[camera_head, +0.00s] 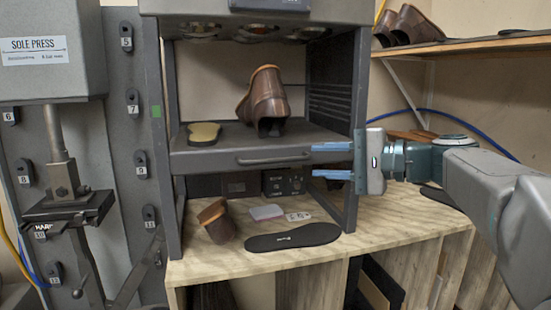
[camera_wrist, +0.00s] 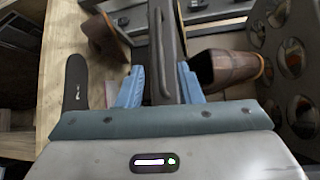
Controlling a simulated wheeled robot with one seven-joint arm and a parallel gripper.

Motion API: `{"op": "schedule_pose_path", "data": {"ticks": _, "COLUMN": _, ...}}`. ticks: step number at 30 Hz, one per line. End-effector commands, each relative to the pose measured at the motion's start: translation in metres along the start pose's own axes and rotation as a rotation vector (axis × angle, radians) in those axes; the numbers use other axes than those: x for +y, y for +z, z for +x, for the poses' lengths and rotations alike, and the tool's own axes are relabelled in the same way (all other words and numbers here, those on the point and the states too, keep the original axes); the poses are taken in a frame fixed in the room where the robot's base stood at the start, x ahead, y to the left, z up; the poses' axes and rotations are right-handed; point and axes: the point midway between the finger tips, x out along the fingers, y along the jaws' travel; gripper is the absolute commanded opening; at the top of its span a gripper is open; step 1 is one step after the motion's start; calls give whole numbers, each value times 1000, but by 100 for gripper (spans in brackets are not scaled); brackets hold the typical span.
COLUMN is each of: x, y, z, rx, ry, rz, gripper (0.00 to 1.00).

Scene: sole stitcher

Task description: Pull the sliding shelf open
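The sliding shelf (camera_head: 213,160) is a dark grey tray in the metal frame, with a bar handle (camera_head: 272,161) along its front. A brown shoe (camera_head: 266,103) and a tan sole (camera_head: 203,133) stand on it. My gripper (camera_head: 313,160) is open at the right end of the handle, one blue finger above the other. In the wrist view my gripper (camera_wrist: 160,80) has its fingers on either side of the shelf front (camera_wrist: 178,45) and handle (camera_wrist: 162,60). I see nothing held. Contact with the handle cannot be told.
The frame's right post (camera_head: 356,120) is close to my gripper. A sole press (camera_head: 60,185) stands left.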

Motion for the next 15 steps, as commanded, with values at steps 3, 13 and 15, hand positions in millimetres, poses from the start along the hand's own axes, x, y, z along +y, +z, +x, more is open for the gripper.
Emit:
{"op": "schedule_pose_path", "data": {"ticks": 3, "x": -2, "y": 1, "z": 26, "rx": -5, "ry": 2, "rz": 3, "gripper": 32}}
{"op": "schedule_pose_path", "data": {"ticks": 13, "x": -1, "y": 1, "z": 90, "rx": -2, "ry": 3, "rz": 3, "gripper": 32}}
{"op": "schedule_pose_path", "data": {"ticks": 15, "x": -1, "y": 0, "z": 99, "rx": -2, "ry": 3, "rz": 2, "gripper": 32}}
